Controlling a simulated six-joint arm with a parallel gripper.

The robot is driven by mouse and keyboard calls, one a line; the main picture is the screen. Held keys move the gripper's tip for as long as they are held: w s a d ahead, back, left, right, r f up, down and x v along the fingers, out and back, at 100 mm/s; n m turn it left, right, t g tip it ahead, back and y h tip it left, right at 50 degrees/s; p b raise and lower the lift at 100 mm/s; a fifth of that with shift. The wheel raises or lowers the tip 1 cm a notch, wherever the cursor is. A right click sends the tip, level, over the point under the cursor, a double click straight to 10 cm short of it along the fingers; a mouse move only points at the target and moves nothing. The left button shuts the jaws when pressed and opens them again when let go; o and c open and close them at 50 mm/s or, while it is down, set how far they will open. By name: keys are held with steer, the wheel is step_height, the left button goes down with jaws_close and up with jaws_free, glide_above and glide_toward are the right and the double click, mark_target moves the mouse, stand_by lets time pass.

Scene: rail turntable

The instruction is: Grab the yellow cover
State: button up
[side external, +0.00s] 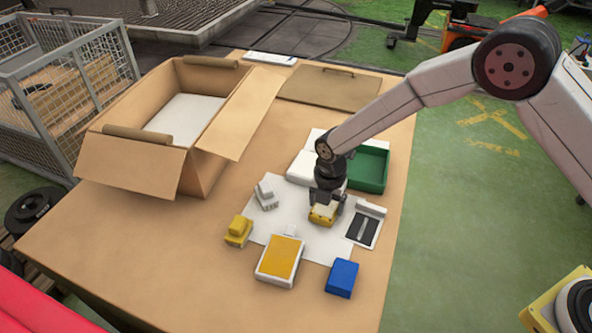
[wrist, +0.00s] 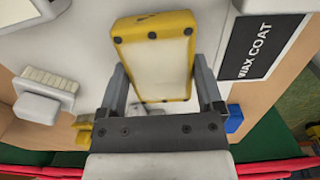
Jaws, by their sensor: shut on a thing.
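My gripper (side external: 325,204) points down over the white sheet on the table. It is shut on a yellow cover (side external: 322,215), with one finger on each side. In the wrist view the cover (wrist: 152,55) has a yellow rim, a pale flat panel and dark screw heads, and it sits between the fingers of my gripper (wrist: 160,82). I cannot tell whether it touches the sheet.
Around it are a dark WAX COAT panel (side external: 362,230), a white part (side external: 266,195), a yellow block (side external: 238,231), a yellow-topped white box (side external: 280,260), a blue box (side external: 342,278) and a green tray (side external: 370,168). An open carton (side external: 205,165) stands left.

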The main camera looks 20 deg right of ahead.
steer(key=shift+r, duration=0.45)
steer(key=s+d+r, duration=0.4)
steer(key=s+r, duration=0.7)
steer(key=s, duration=0.2)
steer(key=shift+s+d+r, duration=0.15)
steer(key=shift+d, duration=0.05)
stand_by(0.3)
